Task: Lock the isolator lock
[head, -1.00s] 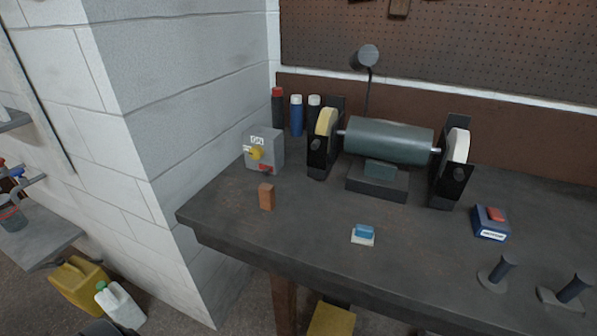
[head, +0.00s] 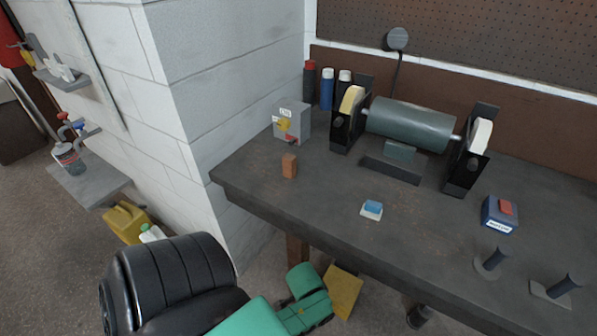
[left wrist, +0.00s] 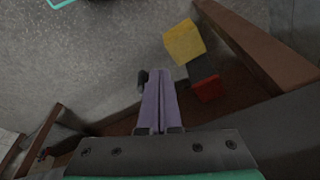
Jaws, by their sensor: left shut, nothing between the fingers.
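The isolator (head: 292,119) is a grey box at the back left of the bench, against the block wall, in the head view. It has a white label on top and a yellow rotary handle (head: 284,125) on its front. A small red part (head: 291,139) sits low on the front; its exact position is too small to tell. My left gripper (left wrist: 157,82) shows in the left wrist view with its purple fingers together and empty, over the floor area beside the bench, well away from the isolator. My right gripper is in no view.
Yellow containers (head: 342,290) stand on the floor below. The front left of the bench top is mostly clear.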

